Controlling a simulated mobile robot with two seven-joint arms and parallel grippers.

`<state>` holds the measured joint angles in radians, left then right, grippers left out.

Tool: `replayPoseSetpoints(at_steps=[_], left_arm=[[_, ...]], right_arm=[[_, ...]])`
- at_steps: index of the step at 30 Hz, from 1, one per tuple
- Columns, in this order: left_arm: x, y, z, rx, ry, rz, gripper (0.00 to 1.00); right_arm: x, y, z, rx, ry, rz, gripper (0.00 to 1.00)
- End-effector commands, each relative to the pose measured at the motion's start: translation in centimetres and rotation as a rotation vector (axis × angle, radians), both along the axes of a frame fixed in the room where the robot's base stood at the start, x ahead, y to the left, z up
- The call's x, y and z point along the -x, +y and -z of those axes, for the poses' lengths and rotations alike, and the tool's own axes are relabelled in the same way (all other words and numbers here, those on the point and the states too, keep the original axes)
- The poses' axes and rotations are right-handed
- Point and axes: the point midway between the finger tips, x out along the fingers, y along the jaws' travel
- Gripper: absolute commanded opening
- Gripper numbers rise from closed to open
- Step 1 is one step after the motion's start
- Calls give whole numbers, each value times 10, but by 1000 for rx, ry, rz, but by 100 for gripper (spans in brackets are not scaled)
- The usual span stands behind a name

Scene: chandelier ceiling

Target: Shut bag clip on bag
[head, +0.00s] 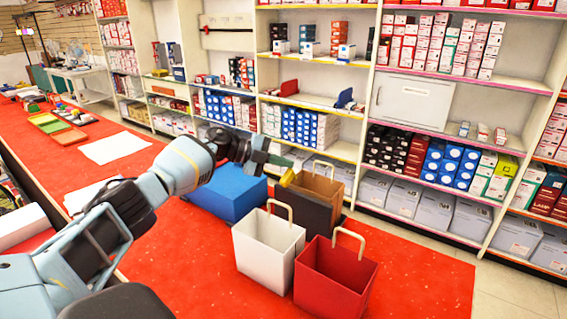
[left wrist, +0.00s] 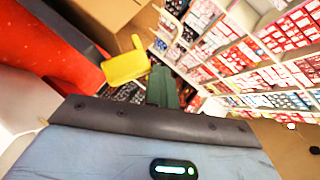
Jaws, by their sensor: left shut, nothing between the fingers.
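A yellow piece, apparently the bag clip (head: 287,177), is at the left top edge of a brown bag (head: 320,184) with a dark front and a loop handle. In the left wrist view the yellow clip (left wrist: 125,67) shows beside the brown bag surface (left wrist: 98,14); whether its jaws are closed cannot be told. My left gripper (head: 279,160) is shut and empty, just left of and above the clip. Its green fingers (left wrist: 162,87) show in the left wrist view, to the right of the clip. My right gripper is not in view.
A white bag (head: 262,252) and a red bag (head: 328,285) stand in front on the red counter (head: 200,262). A blue box (head: 228,192) is to the left, under my left arm. Stocked shelves (head: 310,110) line the back. The counter's left part holds trays (head: 50,122) and paper (head: 114,147).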

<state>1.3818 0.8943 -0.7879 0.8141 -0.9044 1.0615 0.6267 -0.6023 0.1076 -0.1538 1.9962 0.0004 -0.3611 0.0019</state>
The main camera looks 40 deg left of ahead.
Motion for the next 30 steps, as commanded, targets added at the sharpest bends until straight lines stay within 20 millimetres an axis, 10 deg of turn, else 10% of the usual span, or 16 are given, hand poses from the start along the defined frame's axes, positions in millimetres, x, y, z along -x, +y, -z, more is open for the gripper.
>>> replayPoseSetpoints(at_steps=[30], left_arm=[[0, -2, -8, -1, 1, 4, 0]], right_arm=[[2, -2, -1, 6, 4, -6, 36]])
